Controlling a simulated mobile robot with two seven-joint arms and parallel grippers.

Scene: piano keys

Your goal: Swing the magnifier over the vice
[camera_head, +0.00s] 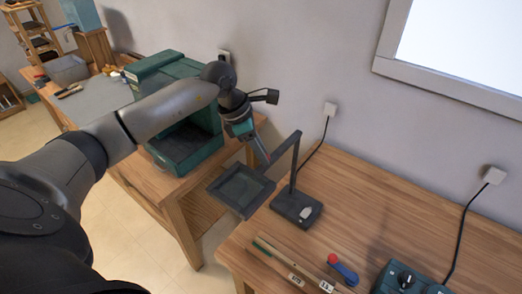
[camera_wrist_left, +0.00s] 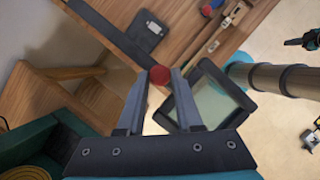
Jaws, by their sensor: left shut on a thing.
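The magnifier is a dark square frame with a pane (camera_head: 241,190) on a jointed arm (camera_head: 294,160) rising from a flat base (camera_head: 302,208) on the bench. The frame hangs left of the base, past the bench's left edge. My left gripper (camera_head: 264,155) is at the magnifier's arm, above the frame, shut on a small red knob (camera_wrist_left: 159,75). In the left wrist view the frame (camera_wrist_left: 222,93) is right of the fingers. A small dark and teal shape (camera_wrist_left: 302,41) there looks like my right gripper; its jaws are unclear. I cannot make out a vice.
The wooden bench (camera_head: 370,190) holds wooden strips (camera_head: 290,262), a red-and-blue tool (camera_head: 343,268) and a teal box with a knob (camera_head: 405,279). A green machine (camera_head: 180,155) stands on the left table. The bench behind the strips is mostly clear.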

